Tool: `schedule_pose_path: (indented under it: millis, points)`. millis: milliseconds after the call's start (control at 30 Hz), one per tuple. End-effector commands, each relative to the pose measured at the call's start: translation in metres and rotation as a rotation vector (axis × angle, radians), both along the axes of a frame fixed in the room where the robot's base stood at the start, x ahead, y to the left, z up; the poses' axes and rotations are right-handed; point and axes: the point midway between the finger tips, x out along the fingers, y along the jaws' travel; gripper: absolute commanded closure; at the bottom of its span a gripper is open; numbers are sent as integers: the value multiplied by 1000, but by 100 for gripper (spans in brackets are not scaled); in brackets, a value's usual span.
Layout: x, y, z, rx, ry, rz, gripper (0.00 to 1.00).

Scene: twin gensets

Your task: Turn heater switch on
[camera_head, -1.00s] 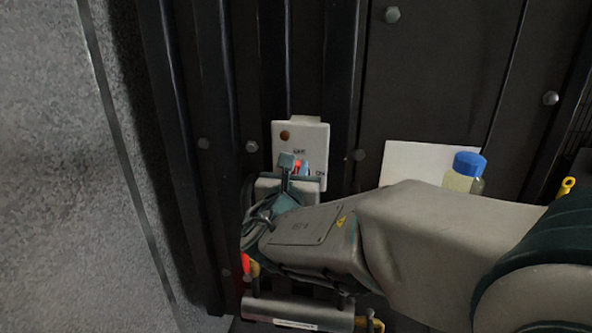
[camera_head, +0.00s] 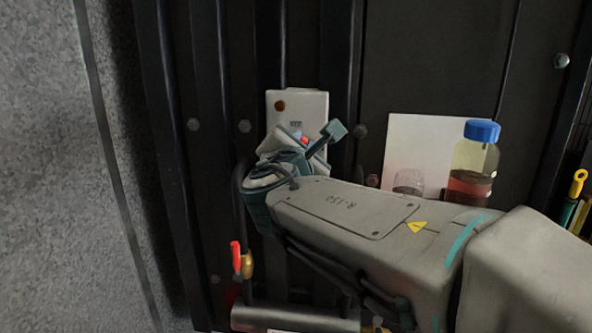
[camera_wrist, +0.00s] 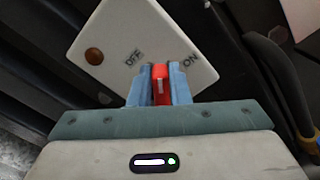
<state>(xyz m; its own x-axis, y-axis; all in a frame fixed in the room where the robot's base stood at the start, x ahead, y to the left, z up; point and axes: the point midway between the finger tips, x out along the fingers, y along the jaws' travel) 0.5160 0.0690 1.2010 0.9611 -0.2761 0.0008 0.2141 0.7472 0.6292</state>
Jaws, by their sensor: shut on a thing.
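The heater switch plate (camera_head: 283,117) is a white panel on the dark ribbed wall, with a dull brown-orange round lamp. It shows larger and tilted in the wrist view (camera_wrist: 115,35), with OFF and ON printed on it. My gripper (camera_wrist: 159,86) is shut on the knob, one blue finger on each side. In the head view my gripper (camera_head: 304,141) and wrist cover the plate's lower part, so the knob is mostly hidden.
A bottle (camera_head: 471,165) with a blue cap and reddish liquid stands right of the plate, before a white sheet (camera_head: 420,135). A red-handled brass valve (camera_head: 238,259) sits lower left. A yellow-handled tool (camera_head: 577,184) is at the far right. Bolted ribs surround the plate.

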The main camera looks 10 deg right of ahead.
Motion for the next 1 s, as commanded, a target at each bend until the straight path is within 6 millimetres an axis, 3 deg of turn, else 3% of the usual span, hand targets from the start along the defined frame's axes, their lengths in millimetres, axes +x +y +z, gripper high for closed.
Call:
schedule_pose_path:
  millis: [67,600,1000]
  points:
    - [-1,-2,-11,71,-24,-1,100]
    - [-2,-8,-21,555,-159,0,100]
    - [-2,-9,-23,797,-228,1,100]
